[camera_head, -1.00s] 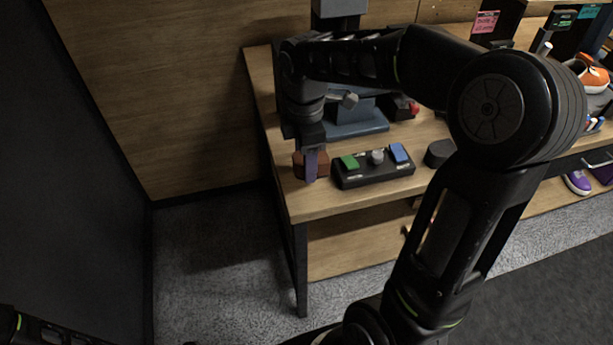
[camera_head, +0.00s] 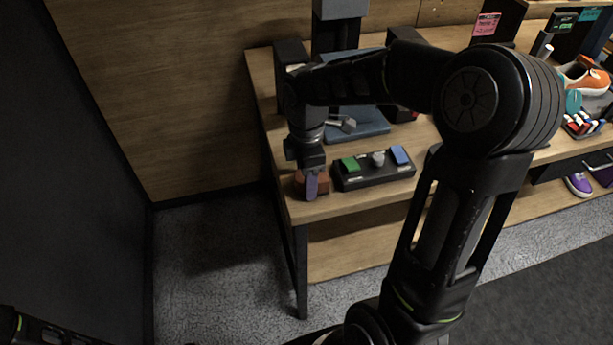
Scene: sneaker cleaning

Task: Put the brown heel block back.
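My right arm reaches in from the right over the bench. Its gripper (camera_head: 311,189) points down at the front left corner of the wooden bench top (camera_head: 348,206). The brown heel block (camera_head: 324,184) shows on both sides of the near finger, and the gripper is shut on it. The block is at or just above the bench top; I cannot tell whether it touches. The far finger is hidden. Part of my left arm shows at the bottom left corner, with its gripper out of view.
A black panel (camera_head: 372,178) with a green, a grey and a blue piece stands just right of the block. A blue-grey stand (camera_head: 362,126) is behind. Shoes, including an orange one (camera_head: 588,80), are at the far right. A wooden wall (camera_head: 170,100) is at left.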

